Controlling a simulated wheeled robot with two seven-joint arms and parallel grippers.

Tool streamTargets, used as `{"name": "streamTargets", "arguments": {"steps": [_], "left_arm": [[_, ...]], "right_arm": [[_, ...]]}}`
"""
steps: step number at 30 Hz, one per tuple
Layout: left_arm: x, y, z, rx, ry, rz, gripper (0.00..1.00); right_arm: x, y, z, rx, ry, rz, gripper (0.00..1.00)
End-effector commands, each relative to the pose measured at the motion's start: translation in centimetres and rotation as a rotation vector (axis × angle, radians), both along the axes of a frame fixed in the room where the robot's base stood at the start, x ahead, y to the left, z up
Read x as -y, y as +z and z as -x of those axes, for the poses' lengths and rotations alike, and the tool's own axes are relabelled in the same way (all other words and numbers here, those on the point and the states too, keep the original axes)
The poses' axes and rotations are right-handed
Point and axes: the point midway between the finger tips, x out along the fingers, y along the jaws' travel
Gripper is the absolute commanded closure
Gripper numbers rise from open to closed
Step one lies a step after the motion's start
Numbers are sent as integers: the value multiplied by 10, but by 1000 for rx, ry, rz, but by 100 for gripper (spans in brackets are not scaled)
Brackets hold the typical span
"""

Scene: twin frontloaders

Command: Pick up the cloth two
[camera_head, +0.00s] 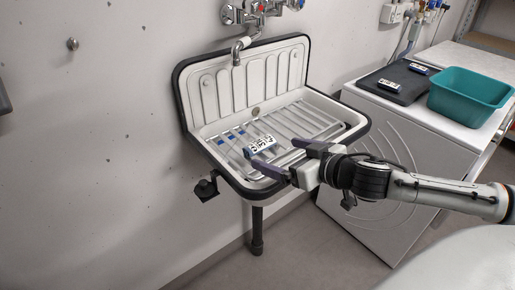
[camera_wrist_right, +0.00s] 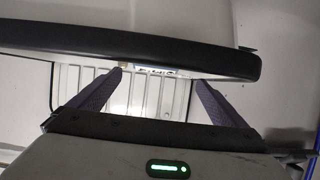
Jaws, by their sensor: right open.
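A small white and blue item with black-and-white printed markers (camera_head: 260,144) lies on the slatted rack in the sink (camera_head: 190,97). It may be a cloth, but I cannot tell whether it is cloth two. My right gripper (camera_head: 273,152) is open and empty, its purple fingers reaching over the sink's front right rim beside this item. In the right wrist view the gripper (camera_wrist_right: 160,77) is spread below the dark sink rim (camera_wrist_right: 130,45). A sliver of the marked item (camera_wrist_right: 150,69) shows between the fingers, mostly hidden by the rim. My left gripper is out of view.
A tap (camera_head: 243,43) hangs over the back of the sink. A white front-loading machine (camera_head: 350,150) stands to the right. On it are a dark mat (camera_head: 398,92) with two small blue and white items and a teal basin (camera_head: 468,95).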

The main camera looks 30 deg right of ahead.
Motion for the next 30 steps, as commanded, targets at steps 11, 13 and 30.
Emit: {"name": "streamTargets", "arguments": {"steps": [11,13,30], "left_arm": [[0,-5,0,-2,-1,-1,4],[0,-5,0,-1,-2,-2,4],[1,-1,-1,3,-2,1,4]], "right_arm": [[-1,-12,-31,2,-1,3,4],[-1,-13,-33,1,0,4,4],[3,-31,-79,1,-1,5,4]]}}
